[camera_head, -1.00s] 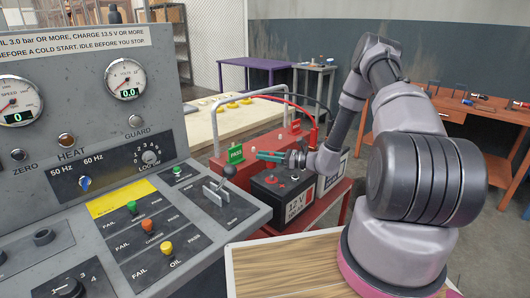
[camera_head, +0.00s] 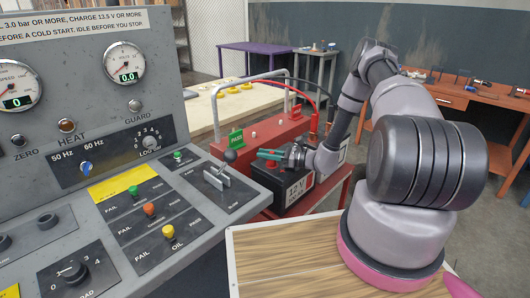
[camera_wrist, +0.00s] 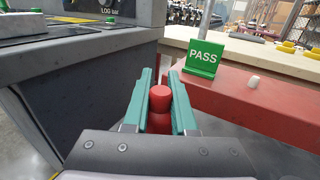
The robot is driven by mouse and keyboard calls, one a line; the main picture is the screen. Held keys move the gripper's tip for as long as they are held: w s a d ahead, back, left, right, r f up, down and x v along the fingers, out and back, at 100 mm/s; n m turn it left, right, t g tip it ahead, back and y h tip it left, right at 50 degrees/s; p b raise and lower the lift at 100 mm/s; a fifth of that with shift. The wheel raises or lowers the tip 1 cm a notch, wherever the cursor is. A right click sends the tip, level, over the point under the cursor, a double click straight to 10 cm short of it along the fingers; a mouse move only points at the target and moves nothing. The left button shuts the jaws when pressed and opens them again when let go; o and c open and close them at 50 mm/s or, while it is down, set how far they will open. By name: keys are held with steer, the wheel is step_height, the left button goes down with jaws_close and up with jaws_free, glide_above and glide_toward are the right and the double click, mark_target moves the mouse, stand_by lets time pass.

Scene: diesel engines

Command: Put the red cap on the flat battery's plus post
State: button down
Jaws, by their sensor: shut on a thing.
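My gripper (camera_wrist: 160,92) has two teal fingers, shut on the red cap (camera_wrist: 159,97), which is rounded and stands between them in the wrist view. In the head view my gripper (camera_head: 266,154) is low over the near end of the black flat battery (camera_head: 268,178), which has a white 12 V label (camera_head: 299,188). A bit of red shows just under the fingers there, too small to identify. The battery's top and its plus post are mostly hidden by my gripper, so I cannot tell whether the cap touches the post.
A green PASS sign (camera_head: 236,137) stands on the red engine-side box (camera_head: 265,132) beside the battery. The grey control panel (camera_head: 190,195) with a lever (camera_head: 230,157) is close on the left. A red cable clamp (camera_head: 314,122) rises behind my gripper.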

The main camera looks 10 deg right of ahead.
steer(key=c, duration=0.6)
jaws_free()
steer(key=shift+c, duration=0.2)
steer(key=v, duration=1.1)
